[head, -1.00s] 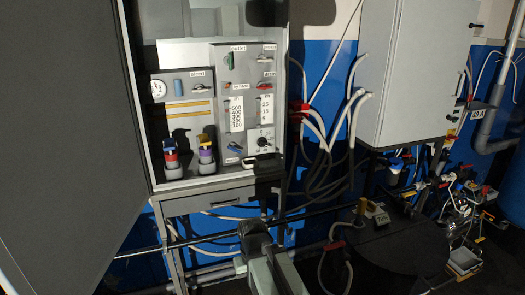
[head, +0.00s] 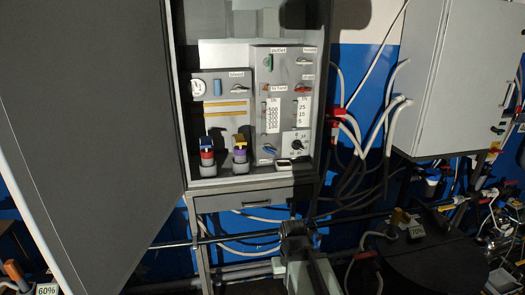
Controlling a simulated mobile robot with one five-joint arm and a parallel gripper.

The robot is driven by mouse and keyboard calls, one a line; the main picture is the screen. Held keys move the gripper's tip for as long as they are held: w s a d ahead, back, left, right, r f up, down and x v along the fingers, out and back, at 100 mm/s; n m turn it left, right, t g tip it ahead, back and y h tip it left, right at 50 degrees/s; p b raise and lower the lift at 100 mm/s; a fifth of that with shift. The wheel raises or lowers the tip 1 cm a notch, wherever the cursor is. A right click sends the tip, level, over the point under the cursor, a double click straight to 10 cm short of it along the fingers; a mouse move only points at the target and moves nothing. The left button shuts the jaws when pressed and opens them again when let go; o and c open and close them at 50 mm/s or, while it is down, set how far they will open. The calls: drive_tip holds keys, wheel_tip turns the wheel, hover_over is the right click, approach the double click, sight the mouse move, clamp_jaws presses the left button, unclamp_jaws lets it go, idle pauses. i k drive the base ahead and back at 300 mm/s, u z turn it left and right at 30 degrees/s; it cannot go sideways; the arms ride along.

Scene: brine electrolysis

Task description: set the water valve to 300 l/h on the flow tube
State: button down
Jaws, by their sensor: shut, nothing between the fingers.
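The flow tube (head: 272,116) is a white-scaled strip on the grey panel, marked from 500 down to 100. The float or level in it is too small to read. A blue-handled valve (head: 268,149) sits below the tube and looks like the water valve, but its label is not readable. My gripper (head: 295,228) is low in front of the cabinet, below the drawer and well apart from the panel. It is shut and holds nothing; its fingertips are hard to make out.
A second tube (head: 303,112) with a 25-15-5 scale and a round dial (head: 296,144) are beside it. Red and purple bottles (head: 239,154) stand at lower left. The grey cabinet door (head: 90,130) stands open at left. A dark drum (head: 430,262) is at right.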

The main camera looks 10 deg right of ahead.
sight(268, 150)
drive_tip(key=u, duration=2.75)
drive_tip(key=k, duration=1)
drive_tip(key=z, duration=1.35)
drive_tip(key=i, duration=1)
drive_tip(key=u, duration=0.05)
